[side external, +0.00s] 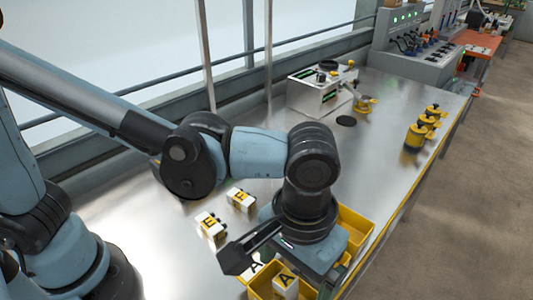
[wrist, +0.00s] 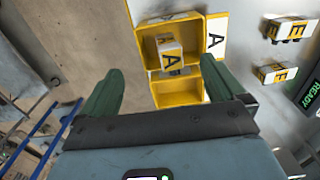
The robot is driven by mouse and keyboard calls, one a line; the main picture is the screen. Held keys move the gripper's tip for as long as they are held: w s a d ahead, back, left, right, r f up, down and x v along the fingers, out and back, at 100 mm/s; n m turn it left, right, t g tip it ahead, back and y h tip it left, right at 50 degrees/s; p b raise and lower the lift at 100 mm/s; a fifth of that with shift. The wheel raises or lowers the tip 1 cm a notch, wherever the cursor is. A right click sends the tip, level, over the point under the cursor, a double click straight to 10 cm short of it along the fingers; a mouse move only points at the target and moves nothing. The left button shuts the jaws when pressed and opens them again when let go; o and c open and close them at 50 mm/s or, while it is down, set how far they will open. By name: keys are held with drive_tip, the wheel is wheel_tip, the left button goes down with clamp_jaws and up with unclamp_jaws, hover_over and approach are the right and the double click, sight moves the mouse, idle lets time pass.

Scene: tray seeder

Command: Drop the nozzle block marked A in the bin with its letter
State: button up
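The white and yellow nozzle block marked A (wrist: 171,56) sits within the outline of a yellow bin (wrist: 148,36) in the wrist view. A white plate with the letter A (wrist: 215,36) is beside that bin. In the side view, the block (side external: 286,282) shows in the near bin (side external: 262,285), with the A plate (side external: 256,268) at its edge. My gripper (wrist: 161,66) is open, its two green fingers wide apart and not touching the block. In the side view my wrist hides part of the bins.
Another yellow bin (wrist: 178,92) adjoins the A bin; its label is hidden. Two other lettered blocks (side external: 241,199) (side external: 211,223) stand on the metal table left of my wrist. Yellow-topped parts (side external: 415,137) and a metal box (side external: 320,92) stand farther back. The table's middle is clear.

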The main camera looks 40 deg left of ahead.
idle(0.3)
wheel_tip(320, 180, up, 12)
idle(0.7)
drive_tip(key=w+a+f+t, duration=0.2)
drive_tip(key=a+f, duration=0.1)
drive_tip(key=a, duration=0.6)
drive_tip(key=w+a+f+t, duration=0.2)
drive_tip(key=a+f, duration=0.1)
drive_tip(key=a, duration=0.6)
drive_tip(key=w+a+f+t, duration=0.2)
drive_tip(key=a+t, duration=0.1)
drive_tip(key=a, duration=0.7)
drive_tip(key=shift+f, duration=0.4)
